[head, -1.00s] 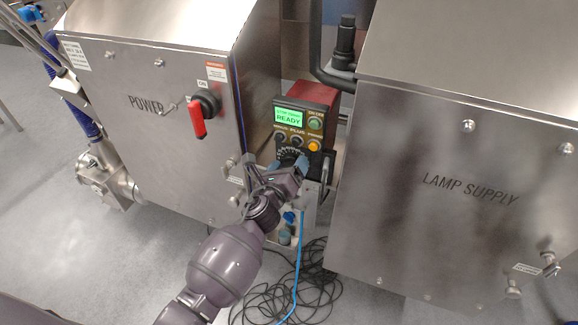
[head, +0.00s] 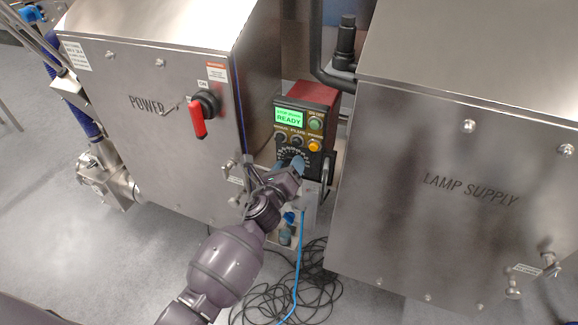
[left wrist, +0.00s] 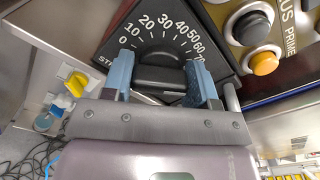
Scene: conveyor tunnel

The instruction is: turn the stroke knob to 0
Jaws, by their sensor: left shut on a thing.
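The stroke knob (left wrist: 160,73) is a dark bar-shaped knob on a black dial plate (left wrist: 150,22) with white numbers from 0 at the left, over the top, to 70 at the right. My left gripper (left wrist: 163,80) has its blue fingers at the two ends of the knob and is shut on it. The knob lies roughly level across the wrist picture. I cannot make out its pointer mark. In the head view, my left gripper (head: 290,166) covers most of the dial, low on the control box (head: 318,95). My right gripper is not in view.
Above the dial are a green screen reading READY (head: 290,117) and several buttons, including an orange one (head: 314,146). The POWER cabinet (head: 160,140) stands at left and the LAMP SUPPLY cabinet (head: 450,210) at right, leaving a narrow gap. Cables (head: 290,290) lie on the floor.

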